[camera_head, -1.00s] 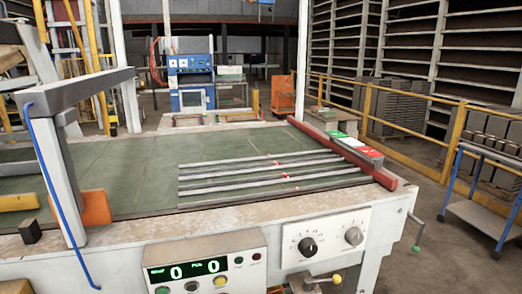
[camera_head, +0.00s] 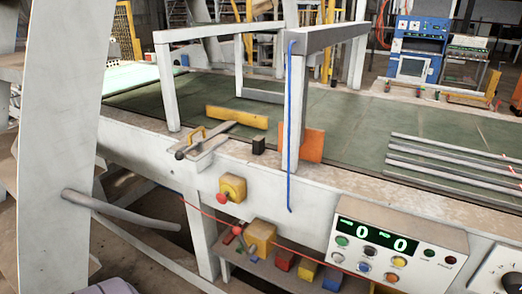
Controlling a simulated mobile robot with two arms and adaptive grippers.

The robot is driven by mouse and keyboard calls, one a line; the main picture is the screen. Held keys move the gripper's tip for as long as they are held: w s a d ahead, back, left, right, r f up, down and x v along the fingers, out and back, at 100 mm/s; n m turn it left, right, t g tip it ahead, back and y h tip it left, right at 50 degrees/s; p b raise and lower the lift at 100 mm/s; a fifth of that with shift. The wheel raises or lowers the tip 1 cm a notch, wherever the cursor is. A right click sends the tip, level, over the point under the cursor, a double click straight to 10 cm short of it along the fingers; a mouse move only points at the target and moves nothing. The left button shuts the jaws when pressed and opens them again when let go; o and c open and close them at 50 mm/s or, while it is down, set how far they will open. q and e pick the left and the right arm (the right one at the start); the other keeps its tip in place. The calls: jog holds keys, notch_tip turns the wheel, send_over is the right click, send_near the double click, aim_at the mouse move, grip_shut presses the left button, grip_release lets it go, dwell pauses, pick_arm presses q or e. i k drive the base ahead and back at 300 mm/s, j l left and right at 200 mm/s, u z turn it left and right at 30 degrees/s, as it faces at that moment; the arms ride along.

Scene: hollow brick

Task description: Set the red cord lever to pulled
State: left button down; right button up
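A thin red cord (camera_head: 300,250) runs along the front of the machine table, below its edge, sloping down to the right. It meets a yellow switch box (camera_head: 262,237) with a small red lever or knob (camera_head: 237,230) on its left side. The lever is too small to tell whether it is pulled. A second yellow box with a red button (camera_head: 222,198) is fixed above it on the table's front. Neither of my grippers is clearly in view.
A control panel (camera_head: 400,242) reading 0 and 0 juts out at the right. A shelf below the table carries several red, yellow and blue blocks. A pale upright (camera_head: 65,150) blocks the left side. A blue cord (camera_head: 290,130) hangs from the grey frame.

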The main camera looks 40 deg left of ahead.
aim_at(237, 230)
jog(key=u, duration=1.5)
